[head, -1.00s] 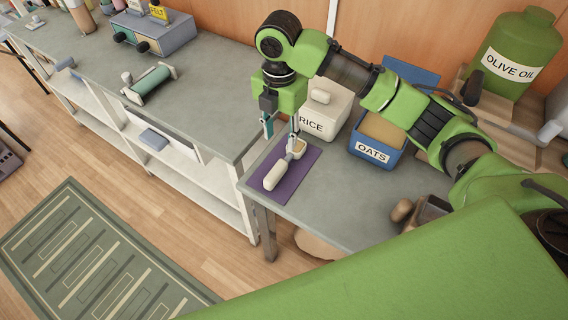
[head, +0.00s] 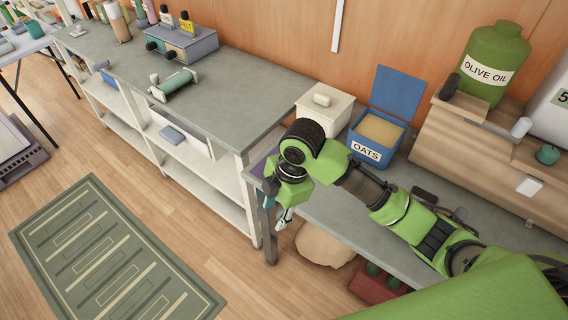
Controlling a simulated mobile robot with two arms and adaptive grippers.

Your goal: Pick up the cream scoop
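My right gripper (head: 277,206) hangs at the left end of the near counter, with its fingers pointing down and spread apart. I see nothing between its fingers. The cream scoop does not show now; my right arm and gripper cover the area around the purple mat. Only a small edge of the purple mat (head: 260,168) shows beside the gripper. My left gripper is not in view.
A white lidded box (head: 322,112) and the blue oats bin (head: 365,150), lid up, stand behind my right arm. The green olive oil jar (head: 492,62) stands on a wooden unit. A sack (head: 322,245) sits below the counter.

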